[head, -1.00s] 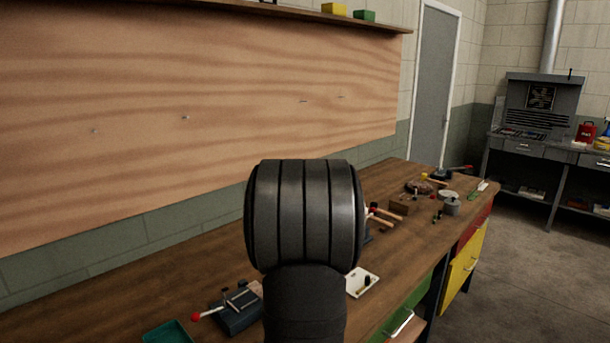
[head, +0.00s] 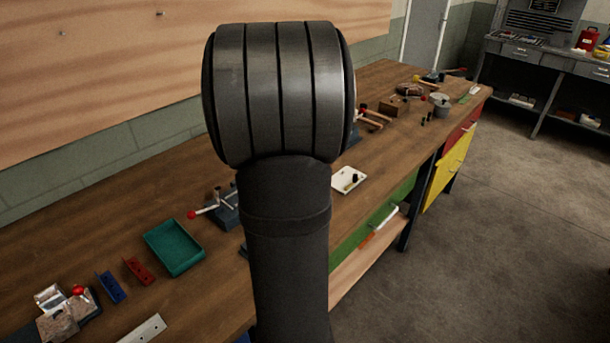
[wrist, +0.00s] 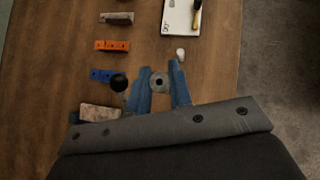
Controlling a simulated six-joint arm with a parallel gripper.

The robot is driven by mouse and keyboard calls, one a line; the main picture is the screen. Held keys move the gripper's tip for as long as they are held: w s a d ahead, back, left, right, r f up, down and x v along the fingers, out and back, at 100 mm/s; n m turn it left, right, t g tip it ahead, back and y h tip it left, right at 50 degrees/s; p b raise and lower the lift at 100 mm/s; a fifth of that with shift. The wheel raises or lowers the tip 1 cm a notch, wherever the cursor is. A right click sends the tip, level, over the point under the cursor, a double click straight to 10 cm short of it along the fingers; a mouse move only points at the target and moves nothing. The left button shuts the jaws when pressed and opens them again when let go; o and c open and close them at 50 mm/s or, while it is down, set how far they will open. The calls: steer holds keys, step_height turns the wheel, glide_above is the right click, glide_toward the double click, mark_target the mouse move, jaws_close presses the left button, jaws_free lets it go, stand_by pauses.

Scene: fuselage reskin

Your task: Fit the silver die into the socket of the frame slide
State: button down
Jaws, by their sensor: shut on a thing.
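In the wrist view my gripper (wrist: 162,88) reaches up from the lower edge with two blue fingers. Between them sits a small round grey piece with a dark centre, which looks like the silver die (wrist: 159,80). The fingers are closed against its sides, over the wooden bench. In the head view my arm hides the gripper and the die. I cannot clearly pick out the frame slide or its socket; a dark fixture with a red-knobbed lever (head: 226,210) stands partly behind my arm.
The wrist view shows an orange block (wrist: 112,45), a blue block (wrist: 101,75), a black ball knob (wrist: 118,82) and a white tray (wrist: 180,21). In the head view a green tray (head: 160,258) and another red-knobbed fixture (head: 88,302) stand at lower left.

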steer(key=s+a+f+n+t+y, duration=0.1)
steer(key=s+a+n+y, duration=0.2)
steer(key=a, duration=1.4)
steer(key=s+a+f+n+y, duration=0.1)
steer(key=s+a+n, duration=0.3)
steer(key=a, duration=1.3)
steer(key=s+a+f+n+g+y, duration=0.1)
steer(key=s+a+n+y, duration=0.4)
steer(key=s+a, duration=1.9)
steer(key=s+f, duration=0.1)
steer(key=s, duration=0.3)
steer(key=shift+g, duration=0.3)
steer(key=shift+s+d+f, duration=0.1)
steer(key=shift+f, duration=2.9)
steer(key=shift+f, duration=0.8)
